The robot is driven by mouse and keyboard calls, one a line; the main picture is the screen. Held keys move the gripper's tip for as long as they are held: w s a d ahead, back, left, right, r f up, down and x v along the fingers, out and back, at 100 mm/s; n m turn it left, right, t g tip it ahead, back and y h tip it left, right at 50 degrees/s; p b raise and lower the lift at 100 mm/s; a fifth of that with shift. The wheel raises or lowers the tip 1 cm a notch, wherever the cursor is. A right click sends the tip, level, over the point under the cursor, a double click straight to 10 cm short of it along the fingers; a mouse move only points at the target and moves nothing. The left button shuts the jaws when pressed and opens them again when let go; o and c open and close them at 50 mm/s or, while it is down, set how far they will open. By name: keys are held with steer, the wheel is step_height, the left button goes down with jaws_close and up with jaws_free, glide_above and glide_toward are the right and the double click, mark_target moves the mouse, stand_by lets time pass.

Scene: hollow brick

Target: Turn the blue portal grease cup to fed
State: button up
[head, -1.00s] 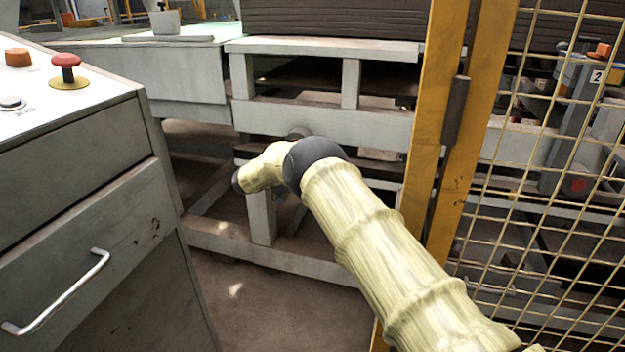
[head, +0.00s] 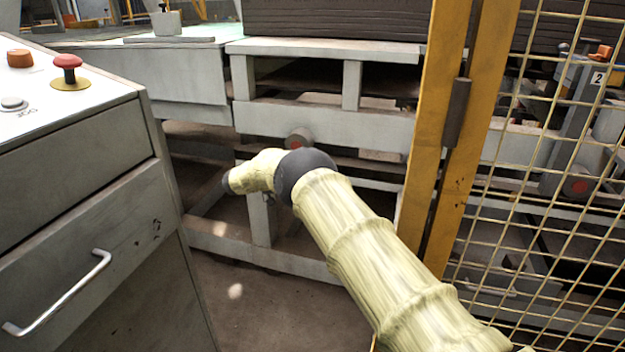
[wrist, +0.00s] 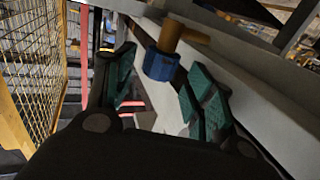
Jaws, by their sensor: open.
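The blue grease cup (wrist: 161,64) shows in the wrist view, with a tan brass-like stem and bar handle (wrist: 184,34) at its top. The handle's bar points to the right in the picture. My gripper (wrist: 162,78) is open, its teal-padded fingers apart, one on each side of the cup in the picture. I cannot tell how deep the cup lies between the pads, and no touch is visible. In the head view my arm reaches toward the grey frame; the gripper and the blue cup do not show there.
A grey machine frame (head: 330,122) bears a dark stack. A yellow post (head: 437,125) and mesh fence (head: 545,190) stand at the right. A grey control console (head: 75,190) with a red button (head: 67,65) stands at the left. A pale beam (wrist: 240,98) runs beside the cup.

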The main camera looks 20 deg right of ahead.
steer(key=shift+v, duration=2.35)
